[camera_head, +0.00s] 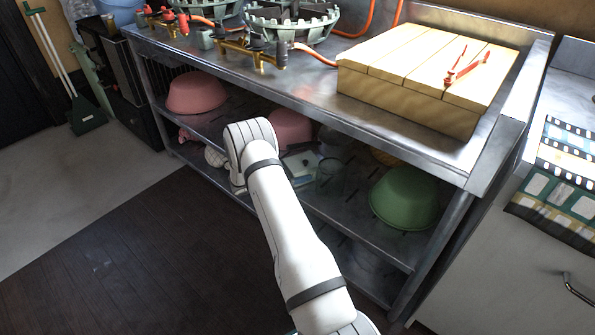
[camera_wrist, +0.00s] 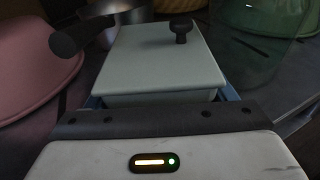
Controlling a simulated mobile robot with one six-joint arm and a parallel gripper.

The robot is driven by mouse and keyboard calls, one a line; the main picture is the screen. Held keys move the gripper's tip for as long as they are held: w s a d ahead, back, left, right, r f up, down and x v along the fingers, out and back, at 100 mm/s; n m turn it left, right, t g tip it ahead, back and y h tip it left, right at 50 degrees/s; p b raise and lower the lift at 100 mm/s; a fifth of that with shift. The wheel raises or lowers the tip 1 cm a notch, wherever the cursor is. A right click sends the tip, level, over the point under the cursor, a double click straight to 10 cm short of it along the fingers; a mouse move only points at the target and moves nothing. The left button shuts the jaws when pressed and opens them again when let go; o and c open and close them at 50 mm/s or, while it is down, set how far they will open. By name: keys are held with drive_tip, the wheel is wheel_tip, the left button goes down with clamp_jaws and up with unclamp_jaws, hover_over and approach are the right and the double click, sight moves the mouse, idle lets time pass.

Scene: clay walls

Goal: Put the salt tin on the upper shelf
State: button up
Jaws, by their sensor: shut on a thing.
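The salt tin (camera_wrist: 160,62) is a pale grey-green box with a flat lid and a small dark knob, in the middle of the wrist view. My gripper (camera_wrist: 163,96) is shut on it, with a bluish finger at each side of its near end. In the head view the pale tin (camera_head: 301,165) shows just right of my arm, under the steel worktop, at the level of the upper shelf (camera_head: 345,212). The gripper itself is hidden behind my arm there. I cannot tell whether the tin touches the shelf.
A pink bowl (camera_head: 292,131) stands behind my arm, another pink bowl (camera_head: 197,92) further left. A clear glass vessel (camera_head: 330,177) and green bowl (camera_head: 404,197) are to the right. A dark-handled metal pan (camera_wrist: 122,20) is behind the tin. The worktop (camera_head: 315,95) overhangs; a lower shelf (camera_head: 375,278) lies below.

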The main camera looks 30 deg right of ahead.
drive_tip(key=o, duration=1.5)
drive_tip(key=shift+f, duration=0.15)
drive_tip(key=shift+o, duration=0.2)
